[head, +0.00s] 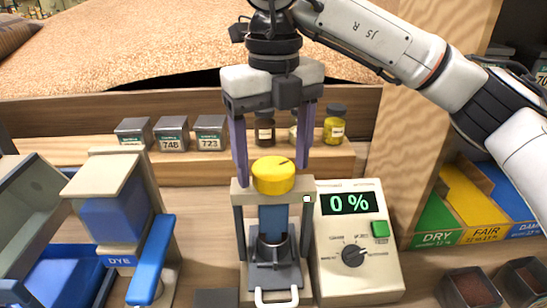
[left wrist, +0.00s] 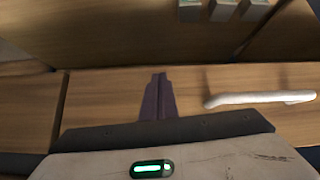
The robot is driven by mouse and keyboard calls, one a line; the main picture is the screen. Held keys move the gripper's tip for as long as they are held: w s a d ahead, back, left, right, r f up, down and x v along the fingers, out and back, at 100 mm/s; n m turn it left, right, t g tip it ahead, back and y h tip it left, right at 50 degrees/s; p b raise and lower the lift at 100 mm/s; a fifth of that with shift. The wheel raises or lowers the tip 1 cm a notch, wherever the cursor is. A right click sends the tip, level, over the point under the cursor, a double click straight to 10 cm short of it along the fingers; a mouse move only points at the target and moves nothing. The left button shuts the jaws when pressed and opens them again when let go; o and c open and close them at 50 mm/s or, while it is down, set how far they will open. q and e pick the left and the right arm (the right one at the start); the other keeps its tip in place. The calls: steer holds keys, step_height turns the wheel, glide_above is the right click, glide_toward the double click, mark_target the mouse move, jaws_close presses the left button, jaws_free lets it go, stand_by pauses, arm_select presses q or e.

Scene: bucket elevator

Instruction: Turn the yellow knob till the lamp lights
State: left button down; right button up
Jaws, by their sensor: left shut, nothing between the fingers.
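The yellow knob (head: 273,178) is a round cap with a small dark mark on its top. It sits on top of the beige press frame (head: 242,194) in the head view. My right gripper (head: 272,176) comes down from above, open, with one purple finger on each side of the knob. Narrow gaps seem to show between fingers and knob; contact is hard to tell. A small pale square (head: 306,199) on the press's top right may be the lamp; it looks whitish. My left gripper (left wrist: 158,82) shows only in the left wrist view, shut and empty.
A meter (head: 357,278) reading 0 % stands right of the press. A dye dispenser (head: 110,205) with a blue lever (head: 152,260) stands left. Small jars (head: 334,128) and tins line the shelf behind. Coloured bins (head: 436,225) are at right.

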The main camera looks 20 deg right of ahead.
mark_target(273, 167)
step_height(273, 167, up, 10)
steer(key=p, duration=0.2)
steer(key=shift+r, duration=0.15)
stand_by(0.4)
